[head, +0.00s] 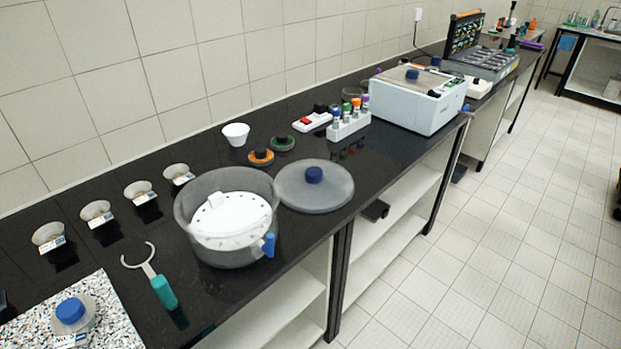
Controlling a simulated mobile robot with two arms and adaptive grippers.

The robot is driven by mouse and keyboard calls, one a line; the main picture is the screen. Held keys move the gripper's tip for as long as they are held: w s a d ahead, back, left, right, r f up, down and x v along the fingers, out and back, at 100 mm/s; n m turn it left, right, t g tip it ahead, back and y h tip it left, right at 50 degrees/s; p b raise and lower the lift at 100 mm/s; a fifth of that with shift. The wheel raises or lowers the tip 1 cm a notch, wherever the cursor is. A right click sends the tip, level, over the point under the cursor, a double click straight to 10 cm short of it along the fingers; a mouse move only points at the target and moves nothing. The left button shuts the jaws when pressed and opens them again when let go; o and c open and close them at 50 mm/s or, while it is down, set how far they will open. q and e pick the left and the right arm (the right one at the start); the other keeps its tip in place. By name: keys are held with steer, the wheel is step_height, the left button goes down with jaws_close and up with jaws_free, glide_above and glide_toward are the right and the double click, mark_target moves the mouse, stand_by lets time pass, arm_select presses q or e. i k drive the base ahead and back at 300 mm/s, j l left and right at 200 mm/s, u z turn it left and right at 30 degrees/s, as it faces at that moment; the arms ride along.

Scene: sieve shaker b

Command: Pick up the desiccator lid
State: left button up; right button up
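The desiccator lid (327,199) is a translucent grey disc with a blue knob (314,175) on top. It lies flat on the black bench, right of the desiccator body (189,229). The body is an open, translucent round vessel with a white perforated plate (231,231) inside and a blue stopcock (268,245) on its front right side. The lid is off the body; whether their rims touch is unclear. Neither of my grippers shows in the head view.
Orange (261,157) and green (283,143) rings and a white cup (236,134) stand behind the lid. A bottle rack (348,127) and a white machine (415,104) are farther right. The bench's front edge is close to the lid.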

mark_target(310, 184)
steer(key=u, duration=0.5)
steer(key=i+l+u, duration=0.1)
steer(key=l+u, duration=0.3)
steer(key=l, duration=0.15)
steer(key=l+u, duration=0.45)
steer(key=i+l, duration=0.05)
steer(key=l, duration=0.1)
